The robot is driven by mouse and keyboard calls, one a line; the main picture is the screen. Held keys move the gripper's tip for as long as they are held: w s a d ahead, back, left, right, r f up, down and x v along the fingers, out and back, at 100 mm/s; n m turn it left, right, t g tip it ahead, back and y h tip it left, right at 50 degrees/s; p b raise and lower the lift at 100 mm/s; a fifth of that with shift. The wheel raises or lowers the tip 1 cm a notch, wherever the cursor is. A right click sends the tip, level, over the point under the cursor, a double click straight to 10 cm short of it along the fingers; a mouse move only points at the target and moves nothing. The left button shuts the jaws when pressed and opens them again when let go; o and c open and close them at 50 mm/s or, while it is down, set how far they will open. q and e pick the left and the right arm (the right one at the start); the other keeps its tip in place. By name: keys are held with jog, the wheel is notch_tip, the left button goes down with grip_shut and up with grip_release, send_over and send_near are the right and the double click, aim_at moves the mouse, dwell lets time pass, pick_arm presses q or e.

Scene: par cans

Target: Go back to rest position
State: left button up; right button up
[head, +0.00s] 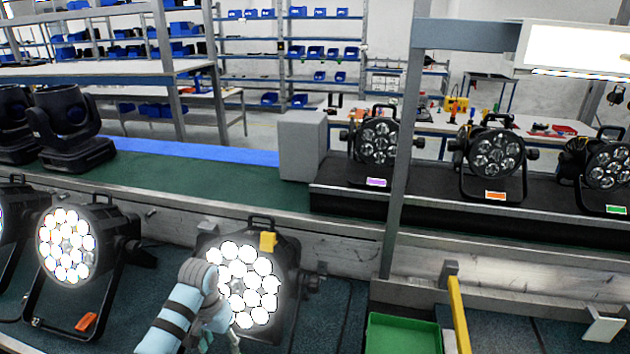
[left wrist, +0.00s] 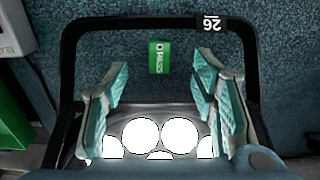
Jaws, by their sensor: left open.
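A lit par can (head: 245,280) with a yellow tag on top stands on the front bench, in the middle of the head view. My left arm reaches in front of it from below, and its fingers are not clearly seen there. In the left wrist view my left gripper (left wrist: 162,95) is open and empty. Its two teal-padded fingers stand apart above the bench mat. The can's bright lamps (left wrist: 172,134) show below between the fingers, and its black bracket (left wrist: 155,22) frames the view. My right gripper is not in view.
Another lit par can (head: 66,246) stands at the left. A green bin (head: 403,335) and a yellow bar (head: 459,315) are at the right. Unlit par cans (head: 377,143) line the raised conveyor behind. A green label (left wrist: 159,57) lies on the mat.

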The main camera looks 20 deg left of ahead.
pick_arm(q)
jog(key=s+d+f+m+t, duration=0.1)
jog(key=s+d+f+m, duration=0.1)
jog(key=s+d+f, duration=0.5)
jog(key=s+d+r+t, duration=0.1)
jog(key=s+d+r, duration=0.2)
jog(key=s, duration=0.3)
jog(key=s+d+r+t, duration=0.2)
jog(key=s+d+r, duration=0.1)
jog(key=s, duration=0.4)
notch_tip(320, 180, down, 19)
jog(key=a+g, duration=0.2)
jog(key=s+f, duration=1.3)
jog(key=s, duration=0.2)
jog(key=shift+a+f+g+y, duration=0.2)
jog(key=shift+a+g+y, duration=0.05)
jog(key=shift+g+y, duration=0.15)
